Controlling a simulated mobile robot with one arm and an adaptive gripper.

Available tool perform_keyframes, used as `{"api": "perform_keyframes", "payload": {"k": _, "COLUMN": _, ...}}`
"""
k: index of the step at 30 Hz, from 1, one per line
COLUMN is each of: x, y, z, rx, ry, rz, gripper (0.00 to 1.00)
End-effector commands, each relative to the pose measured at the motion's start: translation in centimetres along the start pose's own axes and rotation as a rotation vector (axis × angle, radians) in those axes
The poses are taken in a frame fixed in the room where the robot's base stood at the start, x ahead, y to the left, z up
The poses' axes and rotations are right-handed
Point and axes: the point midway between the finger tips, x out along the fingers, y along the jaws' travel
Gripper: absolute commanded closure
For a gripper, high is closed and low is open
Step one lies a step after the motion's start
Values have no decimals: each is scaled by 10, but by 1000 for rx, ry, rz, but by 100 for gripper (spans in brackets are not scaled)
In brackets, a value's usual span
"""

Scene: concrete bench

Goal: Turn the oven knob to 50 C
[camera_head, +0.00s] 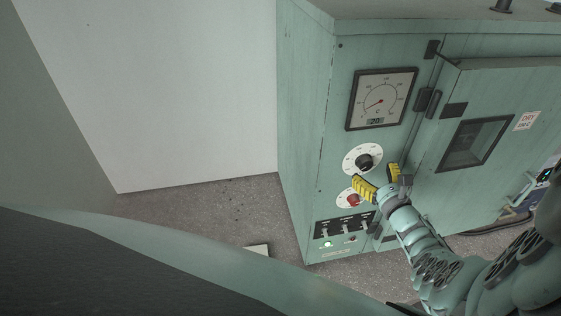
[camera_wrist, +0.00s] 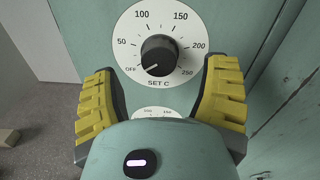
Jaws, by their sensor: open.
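The oven (camera_head: 305,130) is a pale green cabinet. Its black knob (camera_head: 364,161) sits on a round white dial; in the wrist view the knob (camera_wrist: 158,55) is at upper centre. The dial (camera_wrist: 190,30) reads OFF, 50, 100, 150, 200, 250 and SET C. The knob's white mark points lower left, near OFF. My gripper (camera_head: 379,180) is open, with yellow-padded fingers just below and right of the knob in the head view. In the wrist view the open gripper (camera_wrist: 163,75) has a finger on each side, apart from the knob.
A red knob (camera_head: 353,200) on a second white dial lies below, close to my left finger. A temperature gauge (camera_head: 381,98) is above. Switches (camera_head: 345,225) sit lower down. The closed door (camera_head: 480,145) is right; a small pale block (camera_head: 257,249) lies on the floor.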

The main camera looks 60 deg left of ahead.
Motion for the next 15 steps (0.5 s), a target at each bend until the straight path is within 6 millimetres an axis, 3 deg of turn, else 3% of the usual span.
{"api": "perform_keyframes", "payload": {"k": 7, "x": 29, "y": 3, "z": -2, "rx": -2, "ry": -1, "rz": 7, "gripper": 26}}
{"api": "perform_keyframes", "payload": {"k": 15, "x": 40, "y": 3, "z": 0, "rx": 1, "ry": 1, "rz": 6, "gripper": 26}}
